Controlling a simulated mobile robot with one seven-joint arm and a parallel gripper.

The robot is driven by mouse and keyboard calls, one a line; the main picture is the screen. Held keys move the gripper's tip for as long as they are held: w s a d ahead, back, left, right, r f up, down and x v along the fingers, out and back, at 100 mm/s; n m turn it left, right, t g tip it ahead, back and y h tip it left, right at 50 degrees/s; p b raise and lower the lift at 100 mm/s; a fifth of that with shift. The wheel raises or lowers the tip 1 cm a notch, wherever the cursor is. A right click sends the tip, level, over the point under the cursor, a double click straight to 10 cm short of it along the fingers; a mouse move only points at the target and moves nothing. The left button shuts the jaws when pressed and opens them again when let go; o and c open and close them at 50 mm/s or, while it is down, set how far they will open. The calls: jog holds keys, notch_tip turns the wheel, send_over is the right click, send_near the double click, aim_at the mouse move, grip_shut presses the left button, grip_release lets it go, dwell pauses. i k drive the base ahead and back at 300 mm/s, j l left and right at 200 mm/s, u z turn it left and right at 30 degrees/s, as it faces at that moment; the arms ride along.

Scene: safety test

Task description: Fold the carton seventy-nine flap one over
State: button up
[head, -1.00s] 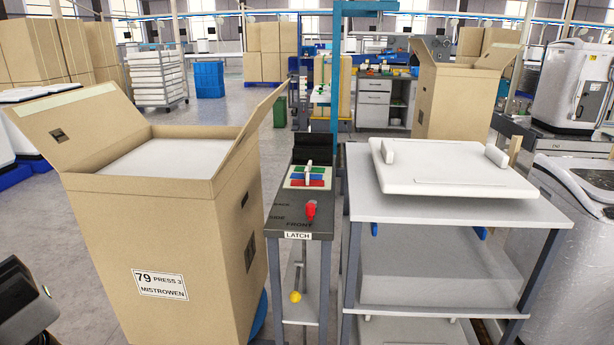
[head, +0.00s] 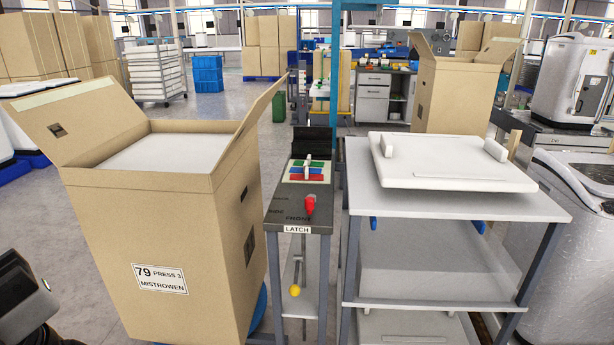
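The carton seventy-nine (head: 130,235) stands upright at the left, with a label (head: 160,279) reading "79 PRESS 3 MISTROWEN". Its top is open and a flat white surface (head: 165,154) shows inside, below the rim. A wide flap (head: 75,125) with a pale strip along its edge stands up and leans outward at the left. Another flap (head: 262,117) stands up and leans outward at the right. Which of them is flap one cannot be told. No gripper fingers show in the view.
A narrow stand (head: 300,215) marked "LATCH", with a red knob (head: 310,204), stands right of the carton. Beside it, a grey shelf table (head: 400,205) bears a white lid-like panel (head: 460,178). Another open carton (head: 450,95) stands behind. A dark object (head: 22,300) fills the lower left corner.

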aim_at(65, 123)
jog(key=u, duration=0.15)
jog(key=i+j+u, duration=0.25)
jog(key=j+u, duration=0.15)
jog(key=i+j+u, duration=0.25)
jog(key=u, duration=0.15)
jog(key=i+j, duration=0.3)
jog(key=i, duration=0.2)
jog(key=i+j+u, duration=0.1)
jog(key=i+j, duration=0.15)
jog(key=i, duration=0.2)
jog(key=i+j+u, duration=0.1)
jog(key=i+j, duration=0.15)
jog(key=i, duration=0.25)
jog(key=i+j, duration=0.2)
jog(key=i, duration=0.35)
